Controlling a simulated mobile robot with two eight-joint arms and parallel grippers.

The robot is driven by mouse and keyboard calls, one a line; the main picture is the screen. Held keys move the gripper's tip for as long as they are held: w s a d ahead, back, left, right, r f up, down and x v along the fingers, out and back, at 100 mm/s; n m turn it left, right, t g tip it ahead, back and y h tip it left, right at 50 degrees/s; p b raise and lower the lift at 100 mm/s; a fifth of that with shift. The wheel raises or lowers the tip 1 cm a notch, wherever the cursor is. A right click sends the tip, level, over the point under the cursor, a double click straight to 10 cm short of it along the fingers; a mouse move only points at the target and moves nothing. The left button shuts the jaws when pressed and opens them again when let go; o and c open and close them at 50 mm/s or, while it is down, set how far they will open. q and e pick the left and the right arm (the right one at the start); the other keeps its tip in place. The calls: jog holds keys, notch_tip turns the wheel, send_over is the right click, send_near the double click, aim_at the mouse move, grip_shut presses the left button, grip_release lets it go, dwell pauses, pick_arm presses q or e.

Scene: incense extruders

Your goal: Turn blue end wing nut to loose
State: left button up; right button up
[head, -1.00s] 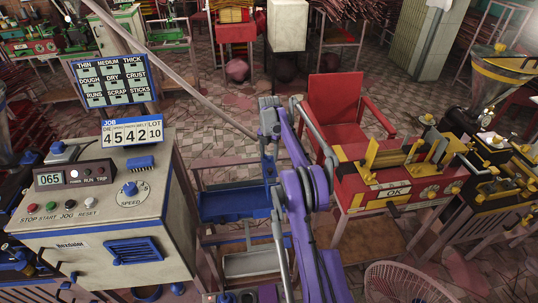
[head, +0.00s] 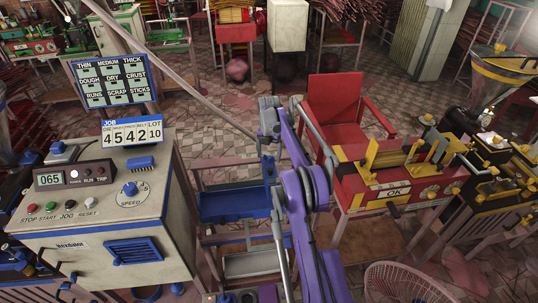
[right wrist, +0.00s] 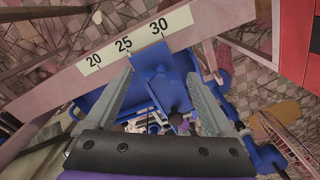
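In the right wrist view my right gripper (right wrist: 160,74) is open, its two grey fingers wide apart. A blue fitting (right wrist: 158,82) with a flat upper plate shows between and beyond the fingers. I cannot tell whether the fingers touch it. More blue parts lie below and to the right of it. I cannot pick out the blue end wing nut with certainty among these parts. In the head view my purple right arm stands in the middle, in front of a blue tray (head: 225,203), and the fingertips are not clear there. My left gripper is not in view.
A scale (right wrist: 123,45) marked 20, 25, 30 runs along a pale beam beyond the fingers. In the head view a control box (head: 100,205) stands left, a red chair (head: 336,100) behind, and a red and yellow machine (head: 395,180) right.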

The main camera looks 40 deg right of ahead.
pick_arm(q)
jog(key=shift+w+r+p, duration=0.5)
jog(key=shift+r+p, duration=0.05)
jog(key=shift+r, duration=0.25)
pick_arm(e)
notch_tip(320, 180, up, 11)
jog(key=shift+f, duration=0.1)
